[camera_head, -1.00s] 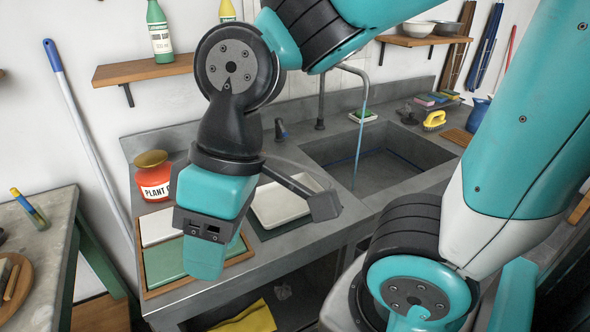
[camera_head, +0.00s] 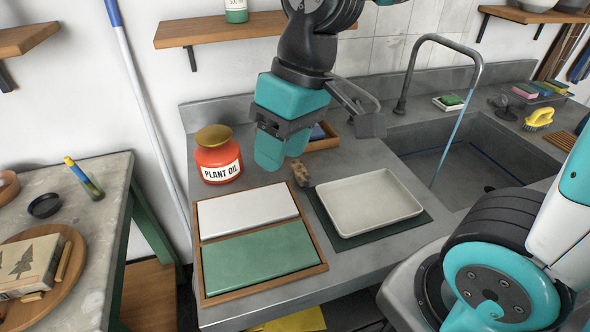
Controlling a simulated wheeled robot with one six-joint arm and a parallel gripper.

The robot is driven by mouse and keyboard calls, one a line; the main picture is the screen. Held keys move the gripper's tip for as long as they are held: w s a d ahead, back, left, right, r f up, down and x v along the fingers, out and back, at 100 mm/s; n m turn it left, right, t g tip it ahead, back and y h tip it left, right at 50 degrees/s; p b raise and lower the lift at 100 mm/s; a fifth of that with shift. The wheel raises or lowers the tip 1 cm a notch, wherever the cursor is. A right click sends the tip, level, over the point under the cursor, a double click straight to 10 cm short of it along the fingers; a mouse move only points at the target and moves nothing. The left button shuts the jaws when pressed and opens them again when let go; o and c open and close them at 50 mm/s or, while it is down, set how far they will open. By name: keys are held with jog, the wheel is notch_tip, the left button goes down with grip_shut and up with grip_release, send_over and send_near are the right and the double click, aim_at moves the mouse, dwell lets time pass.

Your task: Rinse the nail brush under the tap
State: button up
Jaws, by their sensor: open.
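A small brown block-like thing (camera_head: 300,172), possibly the nail brush, stands on the counter left of the pale tray; its bristles cannot be made out. A yellow handled brush (camera_head: 539,118) rests on the counter right of the sink. The tap (camera_head: 436,44) arches over the grey sink (camera_head: 470,168), and a thin blue stream (camera_head: 447,148) falls from it into the basin. My gripper (camera_head: 322,138) is open and empty, fingers wide apart, above the counter. In the picture it is just above the brown thing, apart from it. Part of the counter behind it is hidden.
A pale tray (camera_head: 368,204) lies on a dark mat. A wooden frame (camera_head: 203,262) holds white and green slabs. A red plant oil jar (camera_head: 217,165) stands behind. A small wooden box (camera_head: 333,143) is partly hidden by my gripper. A green-topped block (camera_head: 449,101) sits behind the sink.

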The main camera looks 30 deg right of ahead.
jog(key=w+d+f+m+b, duration=0.1)
jog(key=w+d+f, duration=0.1)
jog(key=w, duration=0.2)
jog(key=w+d+f+m+h, duration=0.1)
jog(key=w+d, duration=0.1)
jog(key=w, duration=0.2)
jog(key=w+d+f+m+b, duration=0.1)
jog(key=w+d+f, duration=0.1)
jog(key=w, duration=0.2)
jog(key=m+h+b, duration=0.2)
jog(key=m, duration=0.2)
send_over(300, 170)
notch_tip(300, 170, down, 7)
jog(key=shift+m, duration=0.3)
jog(key=f, duration=0.3)
jog(key=f+p, duration=0.1)
jog(key=f, duration=0.3)
jog(key=f+p, duration=0.1)
jog(key=f, duration=0.3)
jog(key=shift+w+d+f, duration=0.2)
jog(key=shift+w, duration=0.05)
jog(key=shift+s+a+f+p, duration=0.1)
jog(key=shift+f+p, duration=0.45)
jog(key=shift+f, duration=0.95)
jog(key=shift+s+f+p, duration=0.1)
jog(key=shift+f+p, duration=0.4)
jog(key=shift+f, duration=0.95)
jog(key=c, duration=0.6)
jog(key=shift+c, duration=0.2)
jog(key=shift+r, duration=0.1)
